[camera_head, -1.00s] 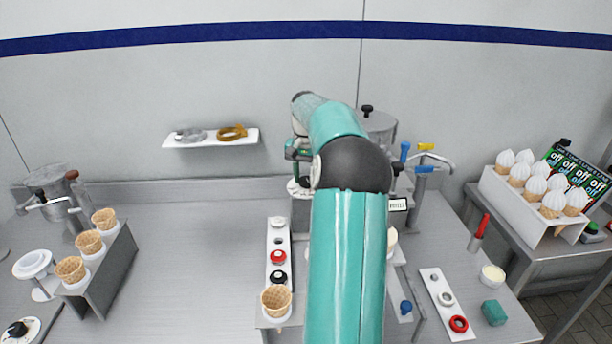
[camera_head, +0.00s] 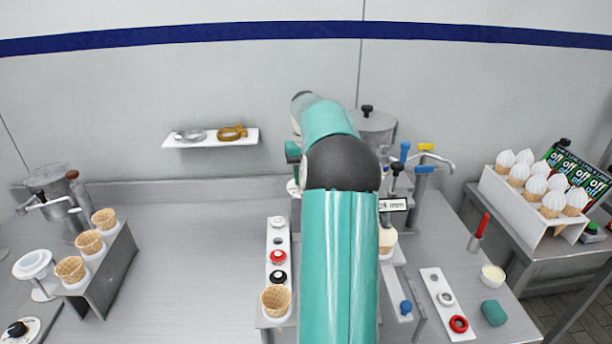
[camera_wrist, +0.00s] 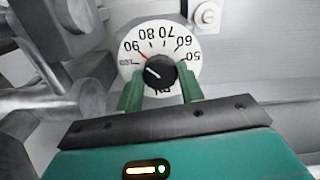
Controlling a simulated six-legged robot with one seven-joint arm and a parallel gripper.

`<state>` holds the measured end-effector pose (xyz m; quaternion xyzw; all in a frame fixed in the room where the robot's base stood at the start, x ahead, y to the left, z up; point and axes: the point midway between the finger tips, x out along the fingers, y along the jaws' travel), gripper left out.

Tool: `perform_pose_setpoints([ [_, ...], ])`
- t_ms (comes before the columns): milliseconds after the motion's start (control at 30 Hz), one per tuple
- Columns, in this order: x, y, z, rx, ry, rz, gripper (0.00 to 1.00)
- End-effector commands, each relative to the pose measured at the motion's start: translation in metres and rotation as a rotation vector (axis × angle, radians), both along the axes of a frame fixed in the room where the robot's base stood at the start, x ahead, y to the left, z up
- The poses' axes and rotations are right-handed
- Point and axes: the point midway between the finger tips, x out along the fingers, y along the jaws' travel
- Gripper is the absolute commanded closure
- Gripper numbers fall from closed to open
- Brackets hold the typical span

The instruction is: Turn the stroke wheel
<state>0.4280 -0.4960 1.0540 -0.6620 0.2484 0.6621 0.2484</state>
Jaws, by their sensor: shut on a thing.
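The stroke wheel is a black knob (camera_wrist: 160,73) on a round white dial (camera_wrist: 140,50) with numbers from 50 to 90 in view. A red mark sits on the dial near the 90. The knob's white line points to the upper left, roughly toward the part left of the 90. My gripper (camera_wrist: 160,84) is shut on the black knob, with one green finger on each side. The lower part of the dial is partly hidden by the knob and fingers. In the head view my arm hides the wheel and the fingertips.
A metal machine with a lidded hopper (camera_head: 373,130) and blue and yellow handles stands behind my arm. A cone holder stands at the left with several cones (camera_head: 88,243). The middle-left counter is clear.

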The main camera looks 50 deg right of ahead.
Motion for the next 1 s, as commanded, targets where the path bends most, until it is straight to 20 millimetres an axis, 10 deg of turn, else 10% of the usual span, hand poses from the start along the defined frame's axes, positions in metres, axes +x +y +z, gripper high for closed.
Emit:
perform_pose_setpoints([
  [167, 0.0, 0.0, 0.0, -0.002, -0.001, -0.001, 0.85],
  [200, 0.0, 0.0, 0.0, -0.002, -0.001, -0.001, 0.6],
  [300, 0.0, 0.0, 0.0, -0.001, 0.0, -0.001, 0.41],
  [667, 0.0, 0.0, 0.004, -0.001, 0.0, -0.001, 0.41],
  [1000, 0.001, 0.0, 0.063, -0.005, -0.004, 0.0, 0.41],
])
